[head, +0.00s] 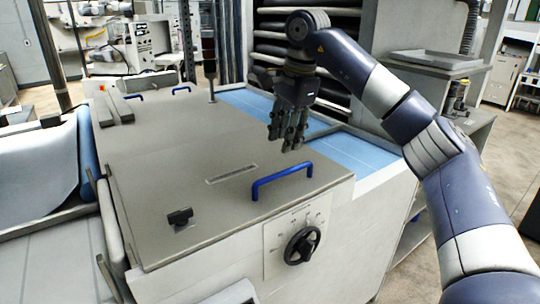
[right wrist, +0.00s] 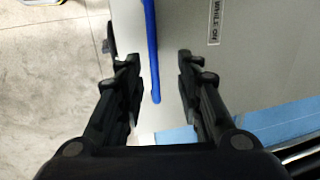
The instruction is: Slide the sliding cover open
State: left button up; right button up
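The grey flat cover (head: 165,165) lies on top of the white machine, and it also fills the upper middle of the right wrist view (right wrist: 240,70). A blue bar handle (head: 282,178) stands near its front right edge. It shows in the right wrist view (right wrist: 152,45) as a blue bar between the finger lines. My right gripper (head: 286,141) is open, pointing down above and just behind the handle in the head view. Its fingers also show apart in the right wrist view (right wrist: 157,65). No contact with the handle is visible. My left gripper is out of view.
A black rotary knob (head: 302,246) sits on the machine's front, and a small black latch (head: 180,217) on the cover. Blue belt surface (head: 357,149) shows behind and right of the cover. Two more blue handles (head: 181,90) are at the far end. A grey shelf unit (head: 437,62) stands behind.

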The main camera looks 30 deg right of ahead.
jog(key=d, duration=0.1)
jog(key=p, duration=0.2)
send_over(285, 171)
jog(key=s, duration=0.2)
jog(key=s+x, duration=0.1)
jog(key=x, duration=0.3)
jog(key=f, duration=0.1)
jog(key=w+f, duration=0.1)
jog(key=f, duration=0.1)
jog(key=shift+w+d+f, duration=0.2)
jog(key=shift+w+f, duration=0.1)
jog(key=shift+w, duration=0.1)
jog(key=shift+p+x, duration=0.45)
jog(key=shift+x, duration=0.4)
jog(key=shift+s, duration=0.15)
jog(key=c, duration=0.5)
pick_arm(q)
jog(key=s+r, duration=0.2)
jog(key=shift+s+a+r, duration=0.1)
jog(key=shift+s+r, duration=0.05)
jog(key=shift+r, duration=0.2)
pick_arm(e)
grip_shut()
